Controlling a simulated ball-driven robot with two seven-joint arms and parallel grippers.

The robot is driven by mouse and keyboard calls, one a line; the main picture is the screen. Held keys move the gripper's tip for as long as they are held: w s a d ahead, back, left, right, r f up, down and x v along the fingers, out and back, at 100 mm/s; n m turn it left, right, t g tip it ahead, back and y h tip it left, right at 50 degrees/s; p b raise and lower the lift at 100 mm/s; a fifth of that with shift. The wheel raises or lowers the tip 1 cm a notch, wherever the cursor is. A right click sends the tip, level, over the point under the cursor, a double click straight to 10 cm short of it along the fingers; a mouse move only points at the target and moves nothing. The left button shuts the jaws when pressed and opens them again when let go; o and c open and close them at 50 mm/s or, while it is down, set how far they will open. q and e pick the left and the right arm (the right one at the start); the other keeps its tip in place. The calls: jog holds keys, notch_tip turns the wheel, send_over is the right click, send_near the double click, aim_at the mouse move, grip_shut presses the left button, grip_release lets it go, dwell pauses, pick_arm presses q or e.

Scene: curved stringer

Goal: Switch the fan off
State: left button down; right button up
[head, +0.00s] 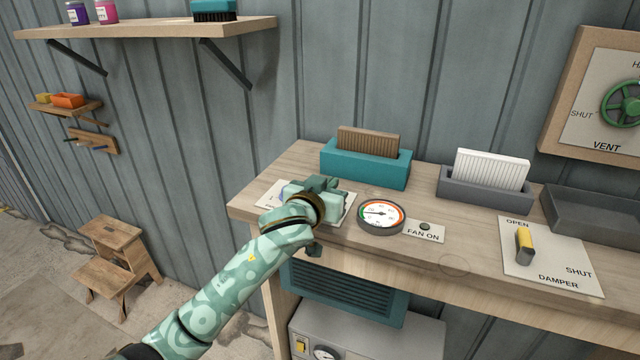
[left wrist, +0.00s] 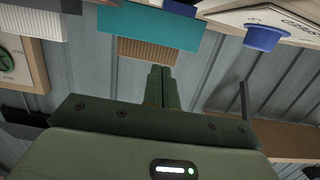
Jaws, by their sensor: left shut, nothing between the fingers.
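A white plate (head: 268,193) lies on the bench's left end, largely hidden behind my left gripper. A blue knob stands on a white plate in the left wrist view (left wrist: 263,38), at the upper right; only a sliver of blue shows in the head view. My left gripper (head: 322,184) is over the plate; its fingers are together and empty in the left wrist view (left wrist: 162,88), apart from the blue knob. A small dark round lamp (head: 425,226) sits on the "FAN ON" label (head: 425,235); I cannot tell whether it is lit. My right gripper is not in view.
A round gauge (head: 381,213) stands right of my left gripper. A teal holder (head: 365,168) with a brown filter is behind it. Further right are a grey holder (head: 485,195), the damper plate (head: 550,262) with a yellow lever, and a dark tray (head: 590,215).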

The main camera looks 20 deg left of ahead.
pick_arm(q)
jog(key=s+r, duration=0.2)
jog(key=s, duration=0.5)
jog(key=shift+a, duration=0.4)
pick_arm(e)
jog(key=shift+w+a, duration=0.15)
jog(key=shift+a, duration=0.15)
pick_arm(q)
jog(key=shift+a, duration=0.15)
jog(key=shift+f, duration=0.1)
